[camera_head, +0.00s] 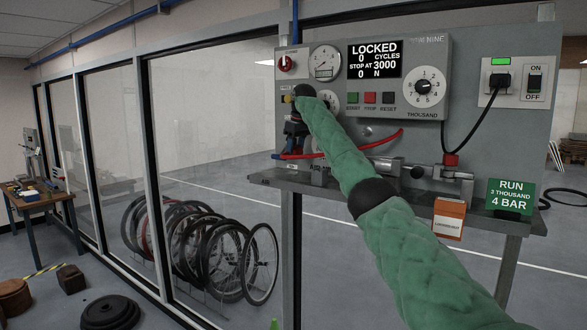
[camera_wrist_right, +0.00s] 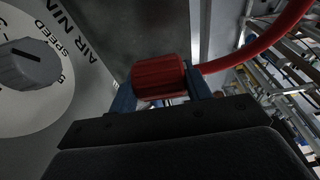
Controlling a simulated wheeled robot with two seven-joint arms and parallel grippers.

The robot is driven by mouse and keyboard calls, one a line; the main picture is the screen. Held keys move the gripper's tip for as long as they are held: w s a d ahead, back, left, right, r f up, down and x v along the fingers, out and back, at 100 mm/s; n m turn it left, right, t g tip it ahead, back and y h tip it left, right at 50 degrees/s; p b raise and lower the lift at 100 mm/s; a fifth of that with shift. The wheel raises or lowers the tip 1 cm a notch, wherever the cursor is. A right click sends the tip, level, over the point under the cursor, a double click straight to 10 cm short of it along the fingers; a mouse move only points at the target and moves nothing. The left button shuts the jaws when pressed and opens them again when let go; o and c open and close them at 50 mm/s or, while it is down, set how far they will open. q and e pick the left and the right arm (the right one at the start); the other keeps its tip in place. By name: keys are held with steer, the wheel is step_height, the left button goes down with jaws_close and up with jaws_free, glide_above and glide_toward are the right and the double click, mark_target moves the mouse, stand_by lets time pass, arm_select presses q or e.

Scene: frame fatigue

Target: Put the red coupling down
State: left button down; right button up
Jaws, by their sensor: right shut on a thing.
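The red coupling (camera_wrist_right: 158,78) is a ribbed red cylinder with a red hose (camera_wrist_right: 262,45) leading off its right side. My right gripper (camera_wrist_right: 161,90) is shut on it, with one blue finger on each side in the wrist view. In the head view my green-sleeved right arm reaches up to the left part of the grey test panel, and the right gripper (camera_head: 294,138) is small there, above the ledge. The red hose (camera_head: 340,151) runs right from beside the gripper. The coupling itself is hard to make out in the head view. My left gripper is not in view.
The grey panel (camera_head: 470,75) carries gauges, a display reading LOCKED, buttons and a dial. A narrow ledge (camera_head: 270,178) below it holds metal clamps, an orange-topped box (camera_head: 448,219) and a green sign (camera_head: 509,196). Glass partitions stand at the left, with wheels behind them.

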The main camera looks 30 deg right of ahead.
mark_target(292, 178)
steer(key=x, duration=0.1)
steer(key=p+x, duration=0.1)
steer(key=x, duration=0.1)
steer(key=shift+w+d+f, duration=0.2)
steer(key=shift+w+f, duration=0.1)
steer(key=shift+w, duration=0.1)
steer(key=shift+s+f, duration=0.2)
steer(key=shift+s, duration=0.25)
steer(key=shift+a+f+p, duration=0.1)
steer(key=shift+f+p, duration=0.15)
steer(key=shift+p, duration=0.2)
steer(key=shift+p+x, duration=0.6)
steer(key=shift+x, duration=0.95)
steer(key=shift+s+r, duration=0.1)
steer(key=shift+s, duration=0.15)
steer(key=o, duration=1.1)
steer(key=shift+w+f, duration=0.15)
steer(key=shift+f, duration=0.05)
steer(key=shift+c, duration=0.2)
